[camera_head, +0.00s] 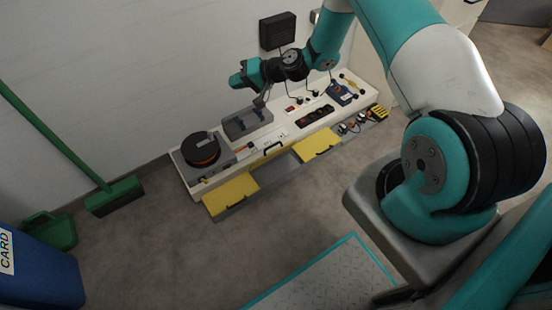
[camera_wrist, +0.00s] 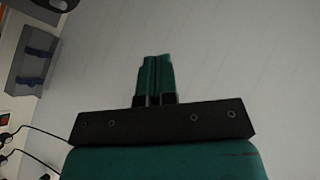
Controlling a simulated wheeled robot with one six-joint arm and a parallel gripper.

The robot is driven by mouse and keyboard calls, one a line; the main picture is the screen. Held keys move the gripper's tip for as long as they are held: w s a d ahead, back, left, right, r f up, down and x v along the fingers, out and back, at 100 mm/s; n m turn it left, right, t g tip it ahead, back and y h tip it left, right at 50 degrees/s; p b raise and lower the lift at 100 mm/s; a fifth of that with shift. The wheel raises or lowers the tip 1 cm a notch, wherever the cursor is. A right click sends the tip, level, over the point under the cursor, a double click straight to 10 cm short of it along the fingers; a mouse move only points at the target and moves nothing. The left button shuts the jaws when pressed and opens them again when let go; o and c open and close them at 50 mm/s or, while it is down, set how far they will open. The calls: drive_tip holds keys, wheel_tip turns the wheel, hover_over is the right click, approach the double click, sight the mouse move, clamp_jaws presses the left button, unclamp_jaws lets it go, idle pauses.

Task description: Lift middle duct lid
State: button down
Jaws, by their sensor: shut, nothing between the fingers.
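A long white duct (camera_head: 183,172) lies along the wall in the head view, with items on its top. A white middle section with a dark handle (camera_head: 273,147) shows on its front side, between two yellow panels, the left one (camera_head: 230,192) and the right one (camera_head: 316,144). I take the middle section to be the middle lid; its edges are hard to make out. My gripper (camera_head: 239,78) is above and behind the duct, near the wall, apart from it. In the wrist view my gripper (camera_wrist: 155,75) has its fingers together, with nothing between them, against plain wall.
On the duct stand a black and orange reel (camera_head: 202,150), a grey box (camera_head: 247,122) and a dark socket strip (camera_head: 314,120). The grey box also shows in the wrist view (camera_wrist: 33,62). A green broom (camera_head: 112,195) and blue bin (camera_head: 40,270) are at left.

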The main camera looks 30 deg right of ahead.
drive_tip(key=s+d+f+m+t+h+b, duration=0.1)
drive_tip(key=d+f+m+t+h+b, duration=0.3)
drive_tip(key=f, duration=0.7)
drive_tip(key=s+d+f+m+t+y+b, duration=0.15)
drive_tip(key=d+f, duration=0.35)
drive_tip(key=f, duration=0.6)
drive_tip(key=s+d+f+m+t+h+b, duration=0.1)
drive_tip(key=s+d+f+m+h+b, duration=0.3)
drive_tip(key=f, duration=0.5)
drive_tip(key=s+d+f+m+h+b, duration=0.1)
drive_tip(key=s+f+m+h, duration=0.25)
drive_tip(key=s+f, duration=0.4)
drive_tip(key=b+x, duration=1.5)
drive_tip(key=b, duration=0.6)
drive_tip(key=shift+f+m, duration=0.3)
drive_tip(key=shift+m, duration=0.1)
